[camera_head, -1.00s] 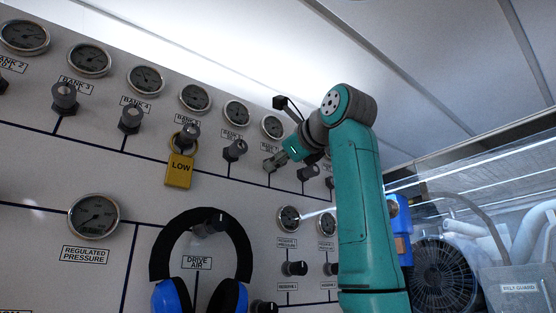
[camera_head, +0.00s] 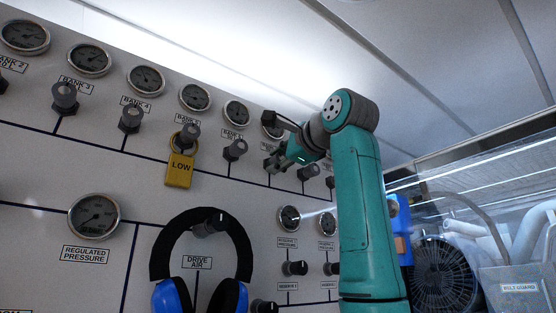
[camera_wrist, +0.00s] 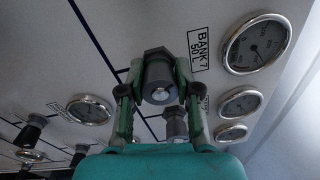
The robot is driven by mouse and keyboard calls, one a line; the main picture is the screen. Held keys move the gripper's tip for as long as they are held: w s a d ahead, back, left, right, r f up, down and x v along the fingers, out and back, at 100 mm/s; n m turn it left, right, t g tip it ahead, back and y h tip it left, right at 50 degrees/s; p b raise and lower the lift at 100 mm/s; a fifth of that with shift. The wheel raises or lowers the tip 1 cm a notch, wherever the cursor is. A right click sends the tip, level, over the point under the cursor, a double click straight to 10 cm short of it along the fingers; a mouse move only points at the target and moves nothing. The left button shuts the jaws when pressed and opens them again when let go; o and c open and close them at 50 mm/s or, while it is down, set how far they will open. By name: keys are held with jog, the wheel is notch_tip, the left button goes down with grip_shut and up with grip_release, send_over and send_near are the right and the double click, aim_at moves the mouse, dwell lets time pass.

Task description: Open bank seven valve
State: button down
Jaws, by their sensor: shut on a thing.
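The bank seven valve knob (camera_wrist: 159,78) is a dark grey knob with a pale round end, beside the label BANK 7 (camera_wrist: 197,49) in the wrist view. My gripper (camera_wrist: 150,92) has one finger on each side of this knob and is shut on it. In the head view my gripper (camera_head: 272,163) is at the panel, right of the neighbouring knob (camera_head: 236,150). There the gripper and arm cover most of the bank seven knob and its label. The bank seven gauge (camera_wrist: 256,44) is right of the label in the wrist view.
A yellow LOW tag (camera_head: 179,170) hangs on a knob to the left. Blue and black ear defenders (camera_head: 162,245) hang lower on the panel (camera_head: 50,182). Another knob (camera_wrist: 176,124) lies just behind the held one. A blue item (camera_head: 403,247) and a fan (camera_head: 446,272) are at right.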

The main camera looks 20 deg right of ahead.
jog(key=n, duration=0.7)
jog(key=shift+f+n+y, duration=0.1)
jog(key=shift+n+y, duration=0.2)
jog(key=shift+n, duration=0.1)
jog(key=n, duration=0.8)
jog(key=shift+d+f+n+y, duration=0.1)
jog(key=shift+n+y, duration=0.3)
jog(key=n, duration=0.4)
jog(key=shift+w, duration=0.1)
jog(key=n, duration=0.4)
jog(key=shift+n+g+y, duration=0.3)
jog(key=shift+g, duration=0.1)
jog(key=n, duration=0.3)
jog(key=shift+d+n, duration=0.1)
jog(key=shift+n, duration=2.1)
